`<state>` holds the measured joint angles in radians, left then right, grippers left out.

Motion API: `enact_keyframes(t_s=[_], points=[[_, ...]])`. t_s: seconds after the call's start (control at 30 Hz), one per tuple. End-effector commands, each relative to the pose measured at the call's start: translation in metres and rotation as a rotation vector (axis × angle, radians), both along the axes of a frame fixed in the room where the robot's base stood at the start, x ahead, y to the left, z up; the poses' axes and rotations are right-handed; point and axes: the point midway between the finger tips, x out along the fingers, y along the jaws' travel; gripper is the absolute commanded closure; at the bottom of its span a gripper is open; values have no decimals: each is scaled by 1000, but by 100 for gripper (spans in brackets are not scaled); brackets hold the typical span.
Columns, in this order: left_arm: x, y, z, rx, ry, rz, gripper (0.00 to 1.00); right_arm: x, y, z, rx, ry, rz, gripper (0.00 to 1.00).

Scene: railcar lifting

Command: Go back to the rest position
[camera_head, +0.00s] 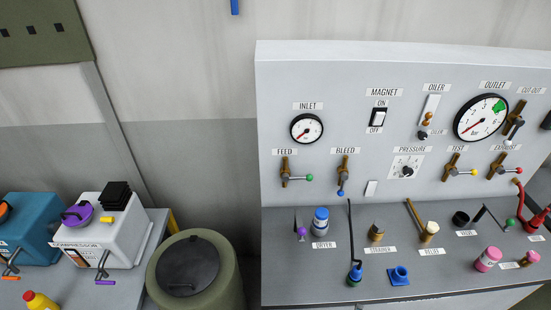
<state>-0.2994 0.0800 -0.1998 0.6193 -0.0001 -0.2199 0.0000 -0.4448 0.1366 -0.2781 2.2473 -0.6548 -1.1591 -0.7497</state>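Neither of my grippers shows in the head view, and no part of my arms can be made out. The view holds a grey control panel (340,85) on the right, with its bench top (285,270) below it. The panel carries an inlet gauge (307,128), an outlet gauge (481,118), a magnet switch (378,117) and several valve levers, such as the feed valve (286,171) and bleed valve (343,172).
On the bench stand a blue-capped bottle (320,222), a blue fitting (399,276) and pink-banded parts (487,259). At left are a white compressor (125,235), a teal machine (38,235) and a yellow bottle (40,301). A green drum (226,262) stands between the benches.

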Motion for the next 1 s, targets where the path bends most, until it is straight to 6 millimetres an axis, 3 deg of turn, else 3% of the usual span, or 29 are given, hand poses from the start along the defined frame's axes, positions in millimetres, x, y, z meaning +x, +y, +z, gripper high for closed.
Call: enact_keyframes(t_s=[0.2,0.5,0.87,1.0], points=[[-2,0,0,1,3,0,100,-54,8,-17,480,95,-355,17],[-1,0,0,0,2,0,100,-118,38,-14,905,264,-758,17],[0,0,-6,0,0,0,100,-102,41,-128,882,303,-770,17],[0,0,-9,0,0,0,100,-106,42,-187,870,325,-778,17]])
